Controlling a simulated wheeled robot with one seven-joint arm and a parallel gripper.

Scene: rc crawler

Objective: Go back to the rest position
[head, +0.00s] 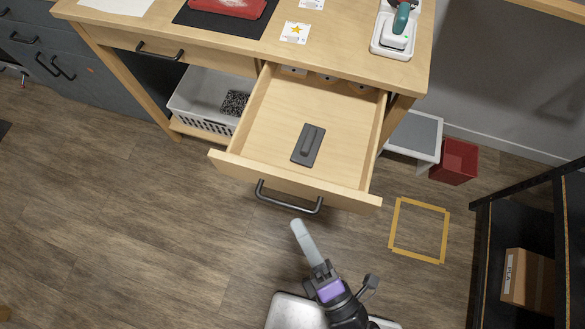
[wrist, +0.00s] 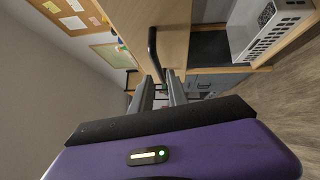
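My gripper (head: 296,225) is in front of the open drawer's black bar handle (head: 288,205), a short way from it in the head view. The wrist view shows its two grey fingers (wrist: 160,90) apart with nothing held between them. The handle (wrist: 153,50) shows beyond the fingers there and lines up with the gap. The wooden drawer (head: 262,137) is pulled out from the workbench. A dark grey flat piece with a raised bar (head: 308,145) lies inside it. The head view hides much of the fingers' spacing.
The workbench top (head: 340,35) holds a red item on a black mat (head: 222,12) and a white tray with a green-handled tool (head: 400,30). A basket (head: 197,97) sits below. A red bin (head: 455,162) and dark shelf (head: 485,260) stand right. Floor at left is clear.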

